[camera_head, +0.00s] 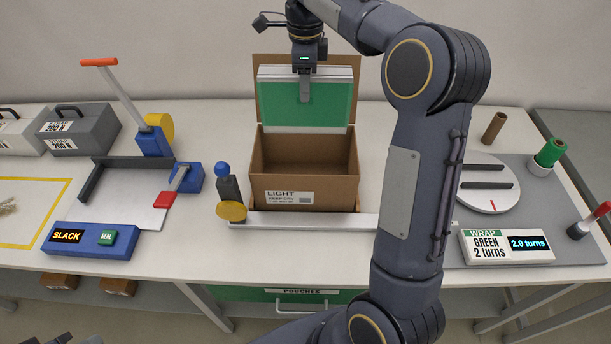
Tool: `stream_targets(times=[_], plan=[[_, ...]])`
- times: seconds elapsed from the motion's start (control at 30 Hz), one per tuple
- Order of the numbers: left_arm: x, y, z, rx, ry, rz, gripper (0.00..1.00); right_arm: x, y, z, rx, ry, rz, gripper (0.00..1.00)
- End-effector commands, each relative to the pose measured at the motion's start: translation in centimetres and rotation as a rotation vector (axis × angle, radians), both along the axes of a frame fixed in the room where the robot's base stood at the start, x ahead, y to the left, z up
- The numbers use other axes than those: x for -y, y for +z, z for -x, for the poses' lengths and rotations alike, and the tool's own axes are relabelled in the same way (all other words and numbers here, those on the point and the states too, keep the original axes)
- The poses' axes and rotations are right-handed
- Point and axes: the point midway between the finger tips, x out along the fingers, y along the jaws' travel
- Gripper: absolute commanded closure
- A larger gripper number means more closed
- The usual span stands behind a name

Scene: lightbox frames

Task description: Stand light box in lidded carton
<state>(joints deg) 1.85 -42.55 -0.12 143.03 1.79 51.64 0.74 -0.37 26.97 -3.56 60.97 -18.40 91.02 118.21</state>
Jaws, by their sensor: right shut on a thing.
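The light box (274,104) is a flat green-faced panel with pale edges, held upright. My right gripper (305,98) is shut on it near its upper middle. The open carton (304,184) is brown, with a label reading LIGHT on its front wall. Its lid (258,72) stands raised at the back, behind the light box. The box's lower edge shows near the carton's back rim, and the carton's visible interior looks empty. I cannot tell how far back the box is. Dark parts, likely of my left arm, show at the bottom left edge; its jaws are out of sight.
A metal bar (300,220) runs along the carton's front. A blue-knobbed post (229,188) stands at its left. Right are a turntable (490,195) and a wrap display (507,247). My right arm covers the table right of the carton.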

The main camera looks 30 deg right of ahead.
Motion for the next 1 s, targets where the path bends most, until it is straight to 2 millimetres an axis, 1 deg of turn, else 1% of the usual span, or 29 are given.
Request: stream_targets(times=[0.03, 0.2, 0.4, 0.43, 0.53, 0.6, 0.67, 0.73, 0.87, 1.0], plan=[[0.0, -0.7, 0.0, 0.001, 0.0, 0.0, 1.0, 0.0, -1.0, 0.0, 0.0, 0.0, 0.0, 1.0], [0.0, -2.0, 0.0, 0.0, 0.0, 0.0, 1.0, 0.0, -3.2, 0.0, 0.001, -0.001, -0.001, 1.0], [0.0, -4.2, 0.0, 0.0, 0.0, 0.0, 1.0, 0.1, -6.4, 0.0, 0.001, -0.001, 0.001, 1.0], [0.0, -4.9, 0.0, 0.0, 0.0, 0.0, 1.0, 0.1, -7.4, 0.0, -0.001, -0.002, 0.001, 1.0], [0.0, -6.1, 0.0, 0.0, 0.0, 0.0, 1.0, 0.0, -9.2, 0.0, 0.001, 0.0, 0.001, 1.0], [0.0, -7.3, 0.0, 0.0, 0.0, 0.0, 1.0, 0.0, -10.9, 0.0, 0.0, 0.0, 0.0, 1.0], [0.0, -7.8, 0.0, 0.0, 0.0, 0.0, 1.0, 0.0, -11.8, 0.0, 0.001, -0.001, 0.0, 1.0], [0.0, -8.7, 0.0, 0.0, 0.0, 0.0, 1.0, 0.0, -13.2, 0.0, 0.001, 0.0, -0.001, 1.0], [0.0, -9.1, 0.0, 0.0, 0.0, 0.0, 1.0, 0.0, -14.6, 0.0, 0.0, -0.001, 0.0, 1.0], [0.0, -8.7, 0.0, 0.0, 0.0, 0.0, 1.0, 0.0, -16.9, 0.1, -0.002, 0.0, 0.0, 1.0]])
